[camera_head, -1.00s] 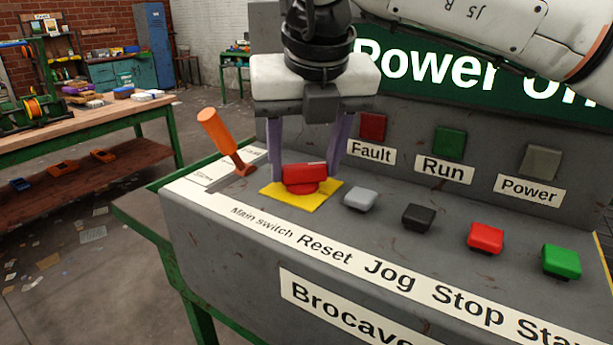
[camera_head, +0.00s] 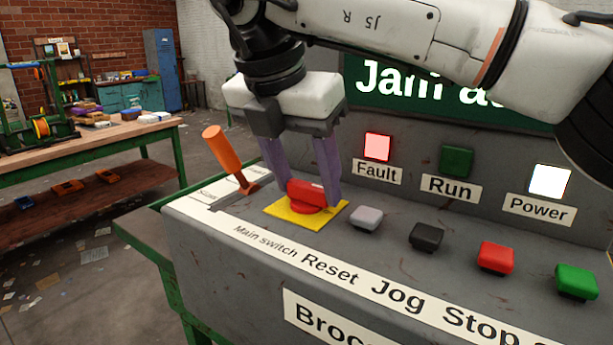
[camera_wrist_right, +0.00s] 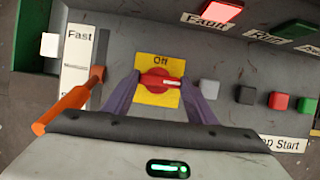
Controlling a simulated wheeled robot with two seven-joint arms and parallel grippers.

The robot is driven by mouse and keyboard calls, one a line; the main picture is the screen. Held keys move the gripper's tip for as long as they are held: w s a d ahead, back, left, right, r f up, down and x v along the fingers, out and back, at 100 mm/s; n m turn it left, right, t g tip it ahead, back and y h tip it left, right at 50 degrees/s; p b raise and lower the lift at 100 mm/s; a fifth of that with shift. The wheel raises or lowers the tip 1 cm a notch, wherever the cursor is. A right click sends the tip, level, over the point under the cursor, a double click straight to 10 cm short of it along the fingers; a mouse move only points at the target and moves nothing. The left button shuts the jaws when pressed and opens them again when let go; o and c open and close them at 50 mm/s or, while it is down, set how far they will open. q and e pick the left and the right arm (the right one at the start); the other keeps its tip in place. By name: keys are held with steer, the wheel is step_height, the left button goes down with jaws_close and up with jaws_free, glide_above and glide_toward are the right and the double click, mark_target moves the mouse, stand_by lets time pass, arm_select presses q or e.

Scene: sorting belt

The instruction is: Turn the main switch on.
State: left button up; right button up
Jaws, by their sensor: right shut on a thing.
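The main switch is a red rotary knob (camera_head: 306,196) on a yellow plate (camera_head: 281,210), at the left of the grey console. In the right wrist view the knob (camera_wrist_right: 155,83) lies crosswise below the word "Off", with a pale mark towards its right end. My right gripper (camera_head: 309,187) points down with its purple fingers on either side of the knob, shut on it. The Fault lamp (camera_head: 377,146) glows red and the Power lamp (camera_head: 550,180) glows white. The Run lamp (camera_head: 457,161) is dark green. My left gripper is not in view.
An orange lever (camera_head: 222,150) stands close left of the switch. Grey, black, red and green buttons line the console right of it, the grey button (camera_head: 366,217) nearest. The green display (camera_head: 430,95) is partly hidden by my right arm. A workbench (camera_head: 150,128) stands at left.

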steer(key=shift+w+r+m, duration=0.1)
steer(key=shift+r+m, duration=0.05)
steer(key=shift+m, duration=0.15)
steer(key=o, duration=1.1)
steer(key=shift+c, duration=0.2)
steer(key=p+v, duration=0.1)
steer(key=v, duration=0.9)
steer(key=shift+p, duration=0.4)
steer(key=shift+a, duration=0.1)
